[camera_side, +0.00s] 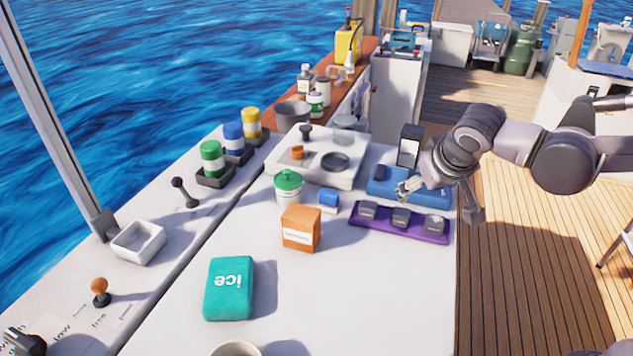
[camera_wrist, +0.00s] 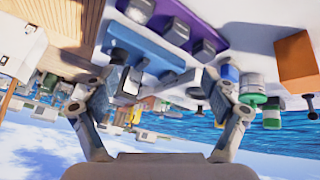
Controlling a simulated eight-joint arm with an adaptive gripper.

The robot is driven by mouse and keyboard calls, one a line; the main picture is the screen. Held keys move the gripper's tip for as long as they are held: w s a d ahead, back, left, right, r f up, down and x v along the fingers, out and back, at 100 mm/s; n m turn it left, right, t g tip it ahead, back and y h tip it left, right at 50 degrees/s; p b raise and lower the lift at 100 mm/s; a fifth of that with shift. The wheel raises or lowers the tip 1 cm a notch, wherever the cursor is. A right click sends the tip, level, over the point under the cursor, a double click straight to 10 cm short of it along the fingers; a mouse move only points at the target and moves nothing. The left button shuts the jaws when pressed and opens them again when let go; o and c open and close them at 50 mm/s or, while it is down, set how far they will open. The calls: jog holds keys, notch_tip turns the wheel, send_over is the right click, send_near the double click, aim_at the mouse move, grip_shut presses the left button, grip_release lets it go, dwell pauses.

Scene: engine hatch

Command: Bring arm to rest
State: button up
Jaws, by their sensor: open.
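My arm reaches in from the right in the side view. My gripper (camera_side: 438,200) is open, above the right edge of the white counter near the blue tray (camera_side: 428,196) and the purple tray (camera_side: 398,229). In the wrist view the scene is upside down, and the fingers of my gripper (camera_wrist: 165,85) stand apart. I see nothing held between them. The blue tray (camera_wrist: 150,52) and purple tray (camera_wrist: 190,18) show beyond the fingers. Contact between gripper and trays cannot be told; they look apart in the wrist view.
The counter (camera_side: 345,310) holds an orange box (camera_side: 301,228), a teal ice pack (camera_side: 229,288), a green-lidded jar (camera_side: 288,187) and a white stove-like unit (camera_side: 325,170). A dark upright box (camera_side: 410,146) stands behind the blue tray. Open deck (camera_side: 510,270) lies right of the counter.

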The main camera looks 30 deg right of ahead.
jog(key=s+d+f+n+y, duration=0.1)
jog(key=s+d, duration=0.1)
jog(key=s, duration=0.3)
jog(key=s+d+f+n+t+y, duration=0.1)
jog(key=s+d+y, duration=0.1)
jog(key=s, duration=0.3)
jog(key=shift+s+d+f, duration=0.15)
jog(key=shift+d, duration=0.35)
